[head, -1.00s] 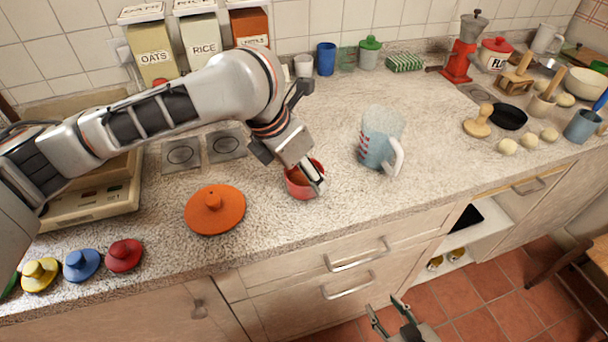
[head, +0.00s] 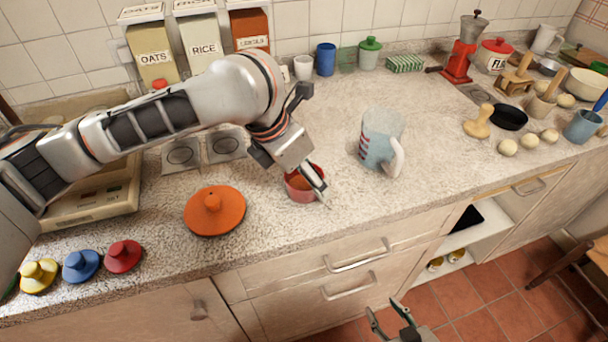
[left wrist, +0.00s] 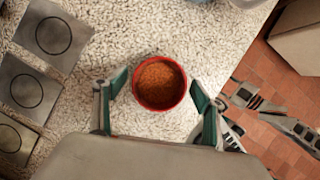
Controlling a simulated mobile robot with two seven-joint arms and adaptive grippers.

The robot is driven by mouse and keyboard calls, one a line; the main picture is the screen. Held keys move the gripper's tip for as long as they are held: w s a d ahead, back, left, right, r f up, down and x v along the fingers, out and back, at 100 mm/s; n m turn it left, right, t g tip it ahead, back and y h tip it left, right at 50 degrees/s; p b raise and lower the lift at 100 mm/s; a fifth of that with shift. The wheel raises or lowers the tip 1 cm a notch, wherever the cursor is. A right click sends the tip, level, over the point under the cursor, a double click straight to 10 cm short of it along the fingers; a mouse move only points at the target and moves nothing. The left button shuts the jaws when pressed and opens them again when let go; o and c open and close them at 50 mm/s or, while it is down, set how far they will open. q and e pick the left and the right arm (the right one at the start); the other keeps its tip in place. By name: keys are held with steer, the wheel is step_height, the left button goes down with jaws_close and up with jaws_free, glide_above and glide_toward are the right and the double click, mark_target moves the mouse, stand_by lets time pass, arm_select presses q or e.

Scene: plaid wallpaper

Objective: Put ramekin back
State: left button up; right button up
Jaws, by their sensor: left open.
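The red ramekin (head: 299,192) stands upright on the countertop near its front edge, partly hidden by my left gripper (head: 314,188). In the left wrist view the ramekin (left wrist: 160,105) shows from above, filled with something brown and grainy. My left gripper (left wrist: 159,92) is open, with one green-padded finger on each side of the ramekin and visible gaps between. I cannot tell the fingertips' exact height against its rim. My right gripper (head: 386,312) is open and empty, low in front of the drawers.
An orange lid (head: 215,210) lies left of the ramekin, and a measuring jug (head: 380,140) stands to its right. Square plates (head: 181,154) lie behind. A kitchen scale (head: 95,205) and small coloured lids (head: 81,265) are at left.

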arm_select(q)
steer(key=p+v, duration=0.2)
steer(key=v, duration=0.9)
steer(key=shift+r, duration=0.35)
arm_select(e)
steer(key=r, duration=0.3)
steer(key=shift+w+r, duration=0.2)
steer(key=shift+w, duration=0.2)
arm_select(q)
steer(key=shift+s+a, duration=0.1)
arm_select(e)
steer(key=shift+f, duration=0.15)
steer(key=shift+s, duration=0.1)
